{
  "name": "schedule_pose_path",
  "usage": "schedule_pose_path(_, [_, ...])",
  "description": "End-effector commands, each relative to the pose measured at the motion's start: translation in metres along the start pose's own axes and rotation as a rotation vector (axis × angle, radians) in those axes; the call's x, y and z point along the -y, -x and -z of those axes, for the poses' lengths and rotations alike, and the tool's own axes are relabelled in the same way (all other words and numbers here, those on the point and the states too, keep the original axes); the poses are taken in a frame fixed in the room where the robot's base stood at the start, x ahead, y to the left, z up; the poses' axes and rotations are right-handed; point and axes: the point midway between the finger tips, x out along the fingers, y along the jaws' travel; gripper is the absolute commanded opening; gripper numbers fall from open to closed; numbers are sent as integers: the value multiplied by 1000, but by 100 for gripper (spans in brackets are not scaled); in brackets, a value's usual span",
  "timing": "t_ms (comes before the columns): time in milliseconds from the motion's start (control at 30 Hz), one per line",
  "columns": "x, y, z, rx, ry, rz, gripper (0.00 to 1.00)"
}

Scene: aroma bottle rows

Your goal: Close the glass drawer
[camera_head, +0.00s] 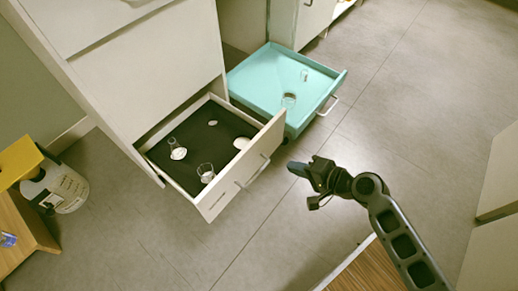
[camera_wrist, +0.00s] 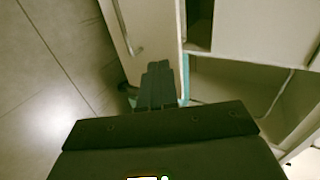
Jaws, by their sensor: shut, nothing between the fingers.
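Two low drawers stand pulled out in the head view. The nearer white drawer (camera_head: 208,201) has a dark lining and holds a few glass pieces (camera_head: 206,172) and pale round discs (camera_head: 241,143). The teal drawer (camera_head: 256,82) behind it holds glass pieces (camera_head: 289,100) and has a pale handle (camera_head: 328,106). My gripper (camera_head: 297,169) is shut and empty, over the floor in front of both drawers and apart from them. In the wrist view my closed fingers (camera_wrist: 158,80) point towards a pale panel with a bar handle (camera_wrist: 130,38), with a teal strip beside it.
A white cabinet (camera_head: 150,75) rises behind the white drawer. A labelled container (camera_head: 58,188) stands on the floor at left, beside a wooden piece (camera_head: 22,235). A wooden surface (camera_head: 365,272) lies at the bottom. Grey floor (camera_head: 400,110) is clear right of the drawers.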

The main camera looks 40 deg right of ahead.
Motion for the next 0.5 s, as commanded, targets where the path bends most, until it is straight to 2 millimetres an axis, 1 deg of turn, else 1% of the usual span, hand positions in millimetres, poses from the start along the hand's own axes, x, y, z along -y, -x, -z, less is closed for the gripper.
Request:
schedule_pose_path(133, [5, -10, 4, 17, -37, 16, 0])
schedule_pose_path(267, [4, -24, 3, 18, -36, 15, 0])
schedule_pose_path(367, [4, -41, 2, 18, -36, 17, 0])
schedule_pose_path(500, [4, -69, 2, 17, -34, 17, 0])
